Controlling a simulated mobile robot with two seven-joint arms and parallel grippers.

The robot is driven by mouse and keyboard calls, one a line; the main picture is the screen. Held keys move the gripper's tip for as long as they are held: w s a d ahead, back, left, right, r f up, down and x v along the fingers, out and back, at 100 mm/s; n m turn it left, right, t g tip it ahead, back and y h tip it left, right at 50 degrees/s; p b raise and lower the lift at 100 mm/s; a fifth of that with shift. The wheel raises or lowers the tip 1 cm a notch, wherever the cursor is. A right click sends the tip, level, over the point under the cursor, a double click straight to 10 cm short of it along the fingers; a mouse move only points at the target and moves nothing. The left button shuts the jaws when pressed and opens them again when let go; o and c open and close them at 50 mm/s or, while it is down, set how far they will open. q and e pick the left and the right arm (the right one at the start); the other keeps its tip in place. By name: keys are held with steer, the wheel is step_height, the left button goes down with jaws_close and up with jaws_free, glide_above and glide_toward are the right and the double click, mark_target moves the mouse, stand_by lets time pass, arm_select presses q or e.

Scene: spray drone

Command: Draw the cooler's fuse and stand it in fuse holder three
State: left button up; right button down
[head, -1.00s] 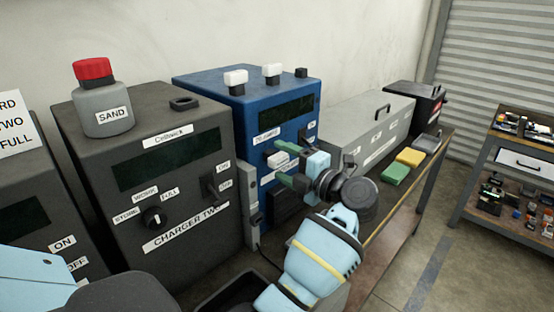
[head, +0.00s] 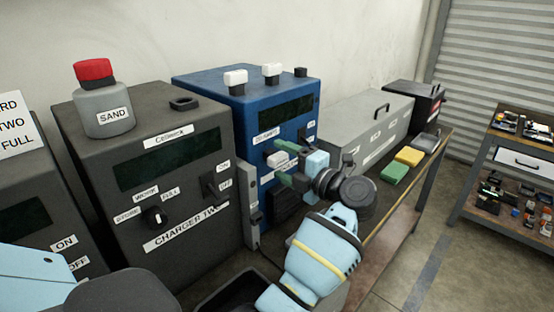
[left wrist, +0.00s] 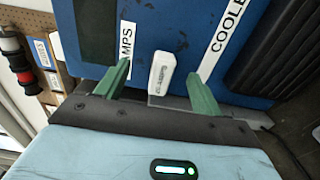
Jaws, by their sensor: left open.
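The cooler is a blue cabinet (head: 205,88). Its white fuse (head: 278,160) sticks out of the front panel and also shows in the left wrist view (left wrist: 161,74), beside the "COOLE..." label. My left gripper (head: 284,164) is open at the front panel, its green fingers on either side of the fuse. In the left wrist view my left gripper (left wrist: 158,72) shows gaps between both fingers and the fuse. On the cooler's top, two holders carry white fuses (head: 236,77) (head: 272,70). The third dark holder (head: 301,72) at the right is empty. My right gripper is not in view.
Dark charger two (head: 95,180) stands left of the cooler, with a sand bottle (head: 106,110) on top. A long grey case (head: 345,122) stands to the right, with green (head: 394,173) and yellow (head: 410,156) blocks in front. A shelf (head: 535,151) stands far right.

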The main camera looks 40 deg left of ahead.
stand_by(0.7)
arm_select(q)
steer(key=shift+c, duration=0.5)
jaws_close()
steer(key=d, duration=0.6)
steer(key=shift+s, duration=0.25)
stand_by(1.0)
steer(key=shift+f, duration=0.1)
stand_by(0.9)
